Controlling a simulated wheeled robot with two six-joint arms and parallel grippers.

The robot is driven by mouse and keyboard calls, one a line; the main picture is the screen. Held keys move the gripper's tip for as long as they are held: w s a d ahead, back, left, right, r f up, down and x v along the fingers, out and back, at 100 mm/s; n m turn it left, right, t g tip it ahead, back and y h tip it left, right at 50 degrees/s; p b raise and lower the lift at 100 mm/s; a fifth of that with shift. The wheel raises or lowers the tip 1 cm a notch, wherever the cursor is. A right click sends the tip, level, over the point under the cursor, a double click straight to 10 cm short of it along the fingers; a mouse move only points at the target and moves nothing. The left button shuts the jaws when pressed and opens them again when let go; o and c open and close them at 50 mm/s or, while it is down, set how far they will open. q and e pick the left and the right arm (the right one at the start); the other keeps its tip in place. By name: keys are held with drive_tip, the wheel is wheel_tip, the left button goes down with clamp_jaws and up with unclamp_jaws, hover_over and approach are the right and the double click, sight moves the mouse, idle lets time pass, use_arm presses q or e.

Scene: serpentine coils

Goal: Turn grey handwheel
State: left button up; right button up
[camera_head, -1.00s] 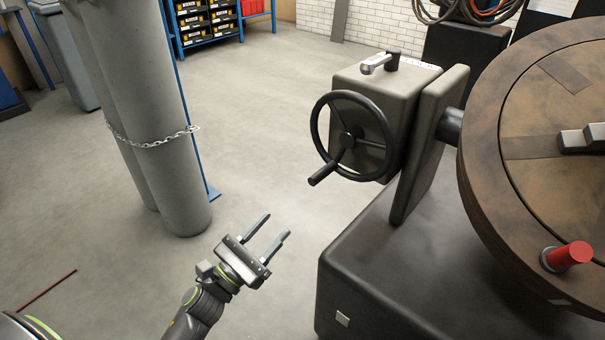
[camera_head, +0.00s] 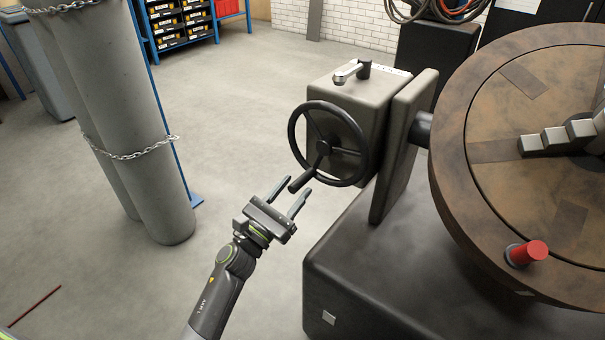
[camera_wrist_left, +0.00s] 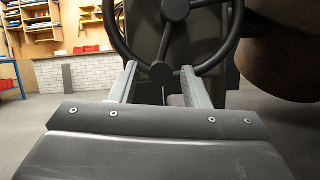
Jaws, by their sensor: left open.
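The handwheel (camera_head: 356,131), a dark grey three-spoked ring with a handle (camera_head: 301,181) at its lower left, is mounted on the front of a grey gearbox (camera_head: 349,104). My left gripper (camera_head: 291,195) is open, its two fingers pointing up at the handle. In the head view the handle's end shows between or just behind the fingertips; I cannot tell whether they touch. In the left wrist view the handwheel (camera_wrist_left: 229,45) fills the upper middle, with the handle's round end between the fingers of the left gripper (camera_wrist_left: 164,80). My right gripper is not in view.
A dark machine base (camera_head: 400,270) stands right of my left arm. A large brown round table (camera_head: 455,150) with a red knob (camera_head: 527,252) is at the right. Grey cylinders (camera_head: 150,180) bound by a chain stand at the left. The floor between is clear.

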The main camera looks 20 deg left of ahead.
sight(306, 174)
use_arm(q)
drive_tip(key=shift+x, duration=1.95)
drive_tip(key=shift+c, duration=0.4)
clamp_jaws()
